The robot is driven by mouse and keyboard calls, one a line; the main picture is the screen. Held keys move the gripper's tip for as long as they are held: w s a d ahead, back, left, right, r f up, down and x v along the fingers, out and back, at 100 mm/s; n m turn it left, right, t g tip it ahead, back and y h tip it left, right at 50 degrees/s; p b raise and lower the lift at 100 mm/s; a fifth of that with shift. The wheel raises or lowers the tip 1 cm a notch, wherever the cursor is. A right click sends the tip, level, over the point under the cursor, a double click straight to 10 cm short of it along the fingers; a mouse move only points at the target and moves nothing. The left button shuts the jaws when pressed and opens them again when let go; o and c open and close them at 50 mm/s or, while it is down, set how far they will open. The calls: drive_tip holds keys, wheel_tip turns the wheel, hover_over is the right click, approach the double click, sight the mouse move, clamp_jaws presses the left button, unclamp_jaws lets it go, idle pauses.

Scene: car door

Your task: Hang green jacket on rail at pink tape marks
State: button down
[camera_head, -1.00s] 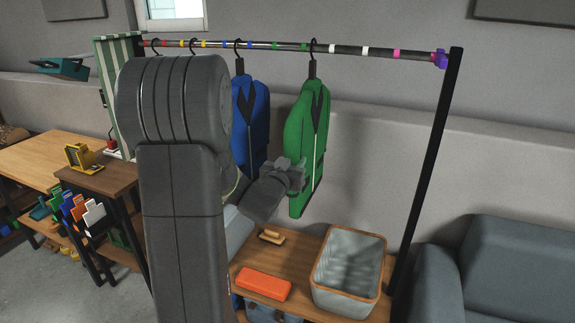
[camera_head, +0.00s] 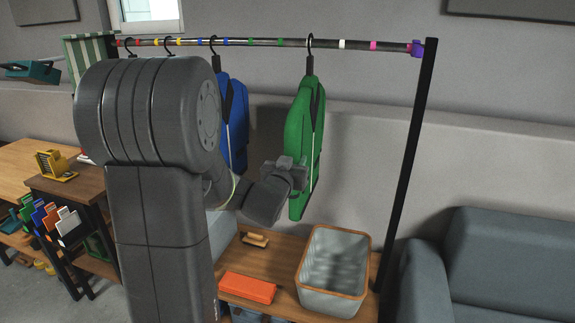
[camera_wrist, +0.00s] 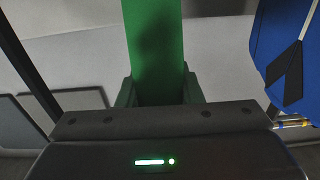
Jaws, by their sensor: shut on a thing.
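The green jacket (camera_head: 302,150) hangs upright on a dark hanger, its hook over the rail (camera_head: 325,43) between the green mark and the visible white mark. The pink tape mark (camera_head: 374,45) is farther right, beyond that white mark (camera_head: 342,44). My gripper (camera_head: 296,174) is at the left edge of the jacket's lower half and shut on it. In the wrist view the green jacket (camera_wrist: 155,45) runs as an upright strip between my two fingers (camera_wrist: 158,92). The exact fingertip contact is hidden in the head view.
A blue jacket (camera_head: 233,120) hangs left of the green one, partly behind my arm. A purple end piece (camera_head: 417,48) and black post (camera_head: 407,165) close the rail's right end. Below are a grey basket (camera_head: 335,290), an orange case (camera_head: 247,288) and a wooden brush (camera_head: 256,239).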

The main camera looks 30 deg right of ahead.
drive_tip(key=s+d+b, duration=0.6)
drive_tip(key=s+d, duration=0.7)
drive_tip(key=s, duration=0.3)
drive_tip(key=shift+d+b, duration=0.35)
drive_tip(key=shift+b, duration=0.05)
idle(1.8)
drive_tip(key=shift+s+f, duration=0.1)
drive_tip(key=shift+f, duration=0.1)
idle(0.3)
drive_tip(key=c, duration=0.9)
unclamp_jaws()
drive_tip(key=shift+f, duration=0.1)
